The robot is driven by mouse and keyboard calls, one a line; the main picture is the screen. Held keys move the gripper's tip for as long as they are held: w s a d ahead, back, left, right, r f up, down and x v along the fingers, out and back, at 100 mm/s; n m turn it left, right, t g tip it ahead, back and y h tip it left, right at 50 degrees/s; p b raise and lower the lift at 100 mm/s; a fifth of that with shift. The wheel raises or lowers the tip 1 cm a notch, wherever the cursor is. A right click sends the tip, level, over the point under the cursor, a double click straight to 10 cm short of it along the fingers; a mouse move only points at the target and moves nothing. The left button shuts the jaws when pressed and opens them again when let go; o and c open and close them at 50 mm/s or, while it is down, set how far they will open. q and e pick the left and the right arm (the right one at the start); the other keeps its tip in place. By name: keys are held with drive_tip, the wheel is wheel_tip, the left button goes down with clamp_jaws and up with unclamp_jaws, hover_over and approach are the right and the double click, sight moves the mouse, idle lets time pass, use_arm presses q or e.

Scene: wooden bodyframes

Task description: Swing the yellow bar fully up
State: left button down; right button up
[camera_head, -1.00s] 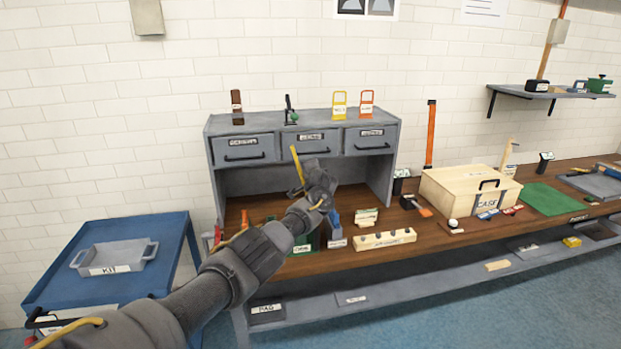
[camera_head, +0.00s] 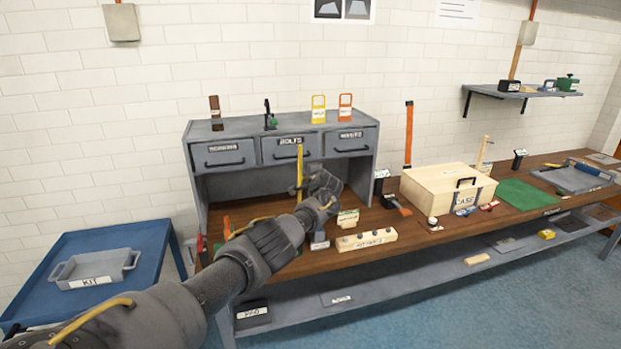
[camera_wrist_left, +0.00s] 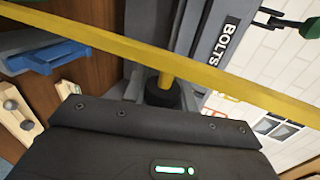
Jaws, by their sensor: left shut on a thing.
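The yellow bar (camera_head: 299,172) stands close to upright in front of the drawer cabinet in the head view. In the left wrist view the yellow bar (camera_wrist_left: 200,64) crosses the picture on a slant, close to the camera. My left gripper (camera_head: 325,188) is at the bar's right side, toward its lower part, and is shut on it. The gripper's own body hides the exact grip and the bar's lower end. My right gripper is not in view.
The grey drawer cabinet (camera_head: 225,180) stands behind the bar on the wooden bench, with yellow and orange tags on top. A pale block with knobs (camera_head: 366,240) and a case (camera_head: 440,190) lie to the right. A blue cart with a kit tray (camera_head: 97,268) stands at left.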

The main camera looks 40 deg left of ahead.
use_arm(q)
drive_tip(key=c, duration=1.4)
unclamp_jaws()
drive_tip(key=shift+d, duration=0.1)
drive_tip(key=shift+s+d+r+p, duration=0.25)
drive_tip(key=shift+s+d+p, duration=0.05)
drive_tip(key=shift+d, duration=0.1)
drive_tip(key=v, duration=0.9)
drive_tip(key=shift+s+d, duration=0.15)
drive_tip(key=shift+s, duration=0.15)
